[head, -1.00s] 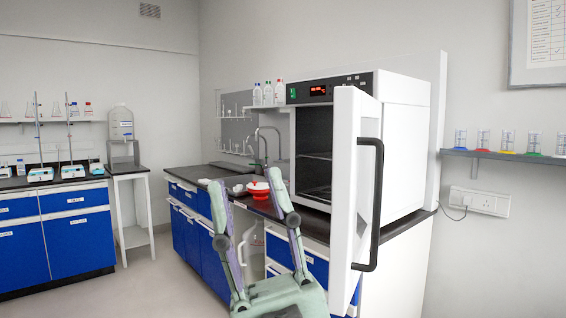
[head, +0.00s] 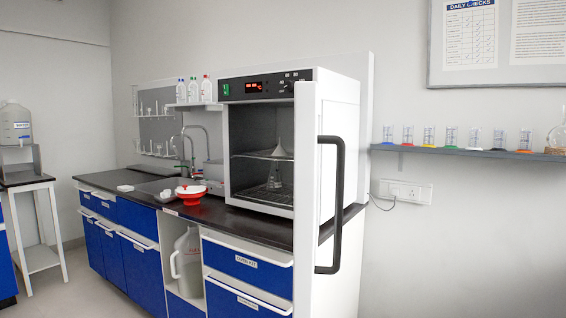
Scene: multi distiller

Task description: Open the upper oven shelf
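The white oven (head: 268,90) stands on the dark counter, with a red display on its black top panel. Its door (head: 308,190) is swung open toward me, with a black handle (head: 338,205) on its outer face. Inside, the upper shelf (head: 250,155) is a wire rack at mid height, and the lower shelf (head: 262,194) is a rack near the floor. A white funnel-shaped item (head: 277,148) shows at the upper shelf, and a clear glass vessel (head: 274,180) is below it. Whether the upper shelf is pulled out is hard to tell. My gripper is out of view.
A red and white bowl (head: 190,193) sits on the counter (head: 130,182) left of the oven, near the sink and tap. Blue drawers (head: 245,268) and a jug (head: 188,265) are below. The open door blocks the right side. Floor is free at lower left.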

